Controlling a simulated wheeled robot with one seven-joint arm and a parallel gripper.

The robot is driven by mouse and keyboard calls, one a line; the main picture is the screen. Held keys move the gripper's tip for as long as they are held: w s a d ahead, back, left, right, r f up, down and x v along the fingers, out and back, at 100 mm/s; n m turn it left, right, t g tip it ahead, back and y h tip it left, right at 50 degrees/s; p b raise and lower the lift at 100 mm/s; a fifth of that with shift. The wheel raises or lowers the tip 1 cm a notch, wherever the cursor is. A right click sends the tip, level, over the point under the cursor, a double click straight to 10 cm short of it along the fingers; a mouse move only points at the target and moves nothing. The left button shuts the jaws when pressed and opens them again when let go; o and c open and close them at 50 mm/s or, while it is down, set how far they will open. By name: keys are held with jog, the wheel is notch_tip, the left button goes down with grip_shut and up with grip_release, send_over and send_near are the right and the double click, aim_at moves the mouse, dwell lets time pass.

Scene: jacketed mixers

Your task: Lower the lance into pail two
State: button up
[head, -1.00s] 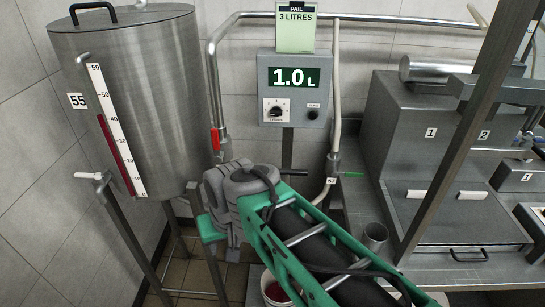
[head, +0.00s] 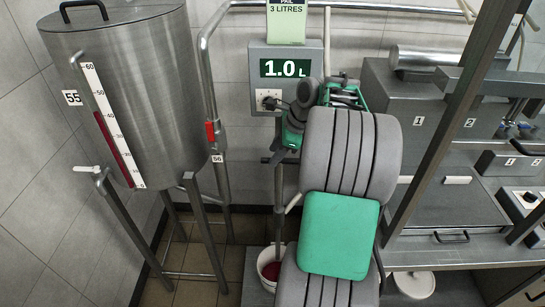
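A white pail (head: 264,270) with red liquid stands low on the floor side, partly hidden behind my arm. I cannot read a number on it. A thin upright grey tube (head: 279,200), which may be the lance, runs from below the display box down toward this pail. A second white pail or lidded tub (head: 414,284) stands under the bench at the right. My gripper (head: 281,156) is at the upper part of the tube, just below the display box. Its fingers are small, dark and partly hidden, so I cannot tell whether they hold anything.
The display box (head: 285,72) reads 1.0 L, under a card (head: 287,18) saying pail 3 litres. A steel tank (head: 130,95) marked 55 stands left. A red-handled valve (head: 210,132) sits on the pipe beside it. A slanting steel post (head: 440,130) and benches are at the right.

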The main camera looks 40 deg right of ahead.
jog(key=shift+x, duration=1.15)
grip_shut()
dwell(0.5)
